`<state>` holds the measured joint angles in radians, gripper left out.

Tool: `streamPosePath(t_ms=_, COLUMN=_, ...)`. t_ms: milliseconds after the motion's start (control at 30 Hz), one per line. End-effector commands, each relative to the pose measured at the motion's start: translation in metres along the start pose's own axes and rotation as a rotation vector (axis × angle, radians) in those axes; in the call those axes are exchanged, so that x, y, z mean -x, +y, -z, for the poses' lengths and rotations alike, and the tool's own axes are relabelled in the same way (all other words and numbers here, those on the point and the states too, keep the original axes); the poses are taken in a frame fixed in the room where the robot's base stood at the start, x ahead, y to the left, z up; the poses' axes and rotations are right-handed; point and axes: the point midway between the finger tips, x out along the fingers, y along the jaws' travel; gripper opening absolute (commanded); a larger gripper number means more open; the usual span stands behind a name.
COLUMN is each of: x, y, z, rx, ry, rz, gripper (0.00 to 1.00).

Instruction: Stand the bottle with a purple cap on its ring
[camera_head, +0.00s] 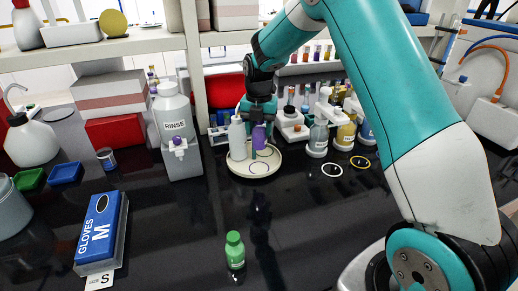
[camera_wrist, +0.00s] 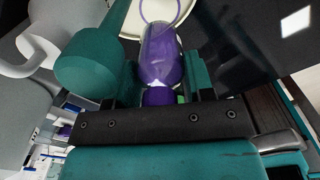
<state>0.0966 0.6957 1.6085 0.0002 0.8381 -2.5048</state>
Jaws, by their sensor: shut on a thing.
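The purple bottle (camera_head: 260,138) is in my gripper (camera_head: 259,122) above a round cream tray (camera_head: 236,171). In the wrist view the bottle (camera_wrist: 162,57) extends away from my jaws (camera_wrist: 160,90), with its purple cap (camera_wrist: 158,97) between them. A thin purple ring (camera_wrist: 143,15) shows on the tray beyond the bottle's far end, partly hidden by it. The ring's outline also shows on the tray in the head view (camera_head: 259,175). I cannot tell whether the bottle's base touches the tray.
A white bottle (camera_head: 237,142) stands close on the left, on the tray. The RINSE container (camera_head: 177,135) stands further left. Bottles with white (camera_head: 318,138) and yellow (camera_head: 346,134) tones stand right, near two empty rings (camera_head: 332,177).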

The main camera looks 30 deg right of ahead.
Motion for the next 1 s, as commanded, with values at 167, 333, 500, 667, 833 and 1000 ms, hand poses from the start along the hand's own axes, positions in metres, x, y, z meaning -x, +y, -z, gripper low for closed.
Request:
streamPosePath(t_ms=167, x=-0.031, y=0.000, z=0.000, rx=0.000, ry=0.002, rz=0.001, gripper=0.21)
streamPosePath(t_ms=333, x=-0.046, y=0.000, z=0.000, rx=0.000, ry=0.001, rz=0.001, gripper=0.21)
streamPosePath(t_ms=500, x=-0.072, y=0.000, z=0.000, rx=0.000, ry=0.001, rz=0.001, gripper=0.21)
streamPosePath(t_ms=667, x=-0.082, y=0.000, z=-0.001, rx=0.000, ry=-0.002, rz=-0.001, gripper=0.21)
streamPosePath(t_ms=833, x=-0.082, y=0.000, z=-0.001, rx=0.000, ry=-0.002, rz=-0.001, gripper=0.21)
streamPosePath(t_ms=1000, x=-0.084, y=0.000, z=0.000, rx=0.000, ry=-0.001, rz=-0.001, gripper=0.57)
